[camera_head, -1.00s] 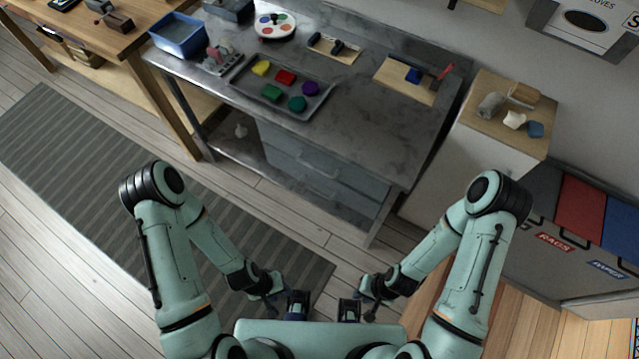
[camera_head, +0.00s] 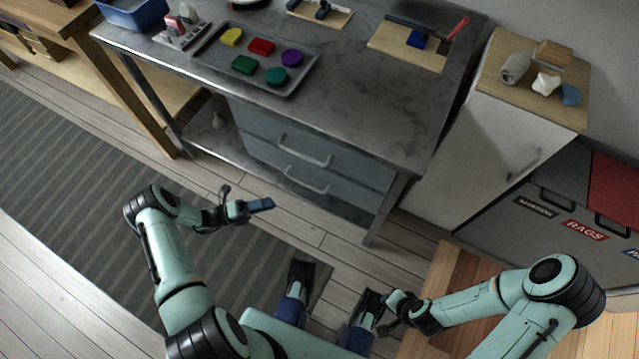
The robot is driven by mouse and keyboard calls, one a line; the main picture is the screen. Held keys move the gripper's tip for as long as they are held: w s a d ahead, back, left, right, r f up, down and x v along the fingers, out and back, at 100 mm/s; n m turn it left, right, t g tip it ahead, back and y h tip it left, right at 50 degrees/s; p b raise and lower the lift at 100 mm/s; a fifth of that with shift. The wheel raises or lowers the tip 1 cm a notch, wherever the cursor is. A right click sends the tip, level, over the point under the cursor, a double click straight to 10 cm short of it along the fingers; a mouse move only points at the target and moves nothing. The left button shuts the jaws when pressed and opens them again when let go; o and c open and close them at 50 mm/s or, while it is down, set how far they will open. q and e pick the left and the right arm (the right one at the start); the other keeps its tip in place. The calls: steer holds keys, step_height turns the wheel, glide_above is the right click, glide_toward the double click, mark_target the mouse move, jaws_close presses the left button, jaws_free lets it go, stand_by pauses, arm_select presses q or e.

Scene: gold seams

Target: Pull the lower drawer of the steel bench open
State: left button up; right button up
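The steel bench (camera_head: 385,110) stands ahead, with two stacked grey drawers under its top at the right. The upper drawer (camera_head: 352,165) and the lower drawer (camera_head: 345,192) both look shut, each with a pale bar handle. The lower drawer's handle (camera_head: 304,181) is in plain view. My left gripper (camera_head: 262,205) is in front of the bench, left of and below that handle in the picture, apart from it. Its fingers are seen edge-on, so their opening is unclear. My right gripper (camera_head: 385,318) is low at the front, far from the drawers; its fingers are hard to make out.
A tray (camera_head: 214,62) of coloured pieces and boards with tools lie on the bench top. A white cabinet (camera_head: 470,170) stands close on the right, with labelled bins (camera_head: 550,210) beyond. A striped mat (camera_head: 75,165) lies at left. The floor before the drawers is clear.

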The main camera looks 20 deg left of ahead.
arm_select(q)
steer(key=w+d+r+n, duration=0.1)
steer(key=w+d+r, duration=0.1)
steer(key=w+d, duration=0.6)
steer(key=shift+w+d+r+t+p, duration=0.25)
steer(key=shift+w+t+p, duration=0.15)
steer(key=shift+w, duration=0.25)
jaws_close()
